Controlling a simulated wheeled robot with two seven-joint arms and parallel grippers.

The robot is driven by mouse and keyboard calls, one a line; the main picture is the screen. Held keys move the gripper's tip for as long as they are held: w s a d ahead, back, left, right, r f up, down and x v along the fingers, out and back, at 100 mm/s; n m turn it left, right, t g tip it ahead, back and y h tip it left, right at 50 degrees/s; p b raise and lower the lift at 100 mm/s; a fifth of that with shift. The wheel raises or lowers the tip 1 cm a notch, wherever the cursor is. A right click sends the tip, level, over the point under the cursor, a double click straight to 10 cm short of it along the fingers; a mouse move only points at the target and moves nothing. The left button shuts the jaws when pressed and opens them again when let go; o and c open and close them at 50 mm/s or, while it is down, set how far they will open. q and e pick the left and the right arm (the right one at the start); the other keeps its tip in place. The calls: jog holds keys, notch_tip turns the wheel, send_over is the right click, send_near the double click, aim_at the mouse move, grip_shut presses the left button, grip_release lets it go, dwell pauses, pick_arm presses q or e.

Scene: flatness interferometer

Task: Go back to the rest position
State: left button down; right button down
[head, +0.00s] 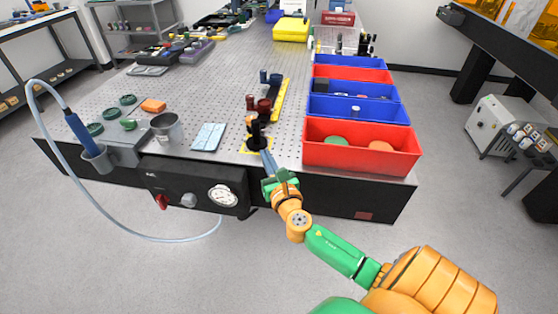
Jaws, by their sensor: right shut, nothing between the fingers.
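My right arm, green and orange, reaches up from the lower right in the head view. My right gripper (266,158) is at the front edge of the perforated table (236,80), just in front of a black post-like part (256,138) on a yellow patch. The fingers are shut with nothing between them. I cannot tell whether the fingertips touch the black part. My left gripper is not in view.
Red and blue bins (361,148) stand in a row right of my right gripper. A light blue notepad (208,137), a metal cup (167,130) and an orange block (153,105) lie to its left. A hose (110,228) hangs in front. The floor ahead is clear.

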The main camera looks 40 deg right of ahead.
jog(key=b+v, duration=0.1)
jog(key=v, duration=0.7)
jog(key=s+a+f+m+g+y, duration=0.1)
jog(key=s+f+m+g, duration=0.3)
jog(key=f, duration=0.6)
jog(key=s+f+m+g+y, duration=0.1)
jog(key=s+f+m+g, duration=0.3)
jog(key=f, duration=0.6)
jog(key=s+a+f+m+g+y, duration=0.1)
jog(key=s+f+m+g, duration=0.15)
jog(key=f+m, duration=0.55)
jog(key=s+a+f+m+g+y, duration=0.1)
jog(key=s+a+f+m+g, duration=0.1)
jog(key=s+f+m, duration=0.4)
jog(key=s+a+f+m+g+y, duration=0.2)
jog(key=s+a+f+m, duration=0.3)
jog(key=s, duration=0.9)
notch_tip(320, 180, down, 3)
jog(key=m+g, duration=0.1)
jog(key=m, duration=0.1)
jog(key=shift+s+a+r+m, duration=0.2)
jog(key=shift+s+a+m, duration=0.05)
jog(key=shift+s+m, duration=0.1)
jog(key=shift+g, duration=0.25)
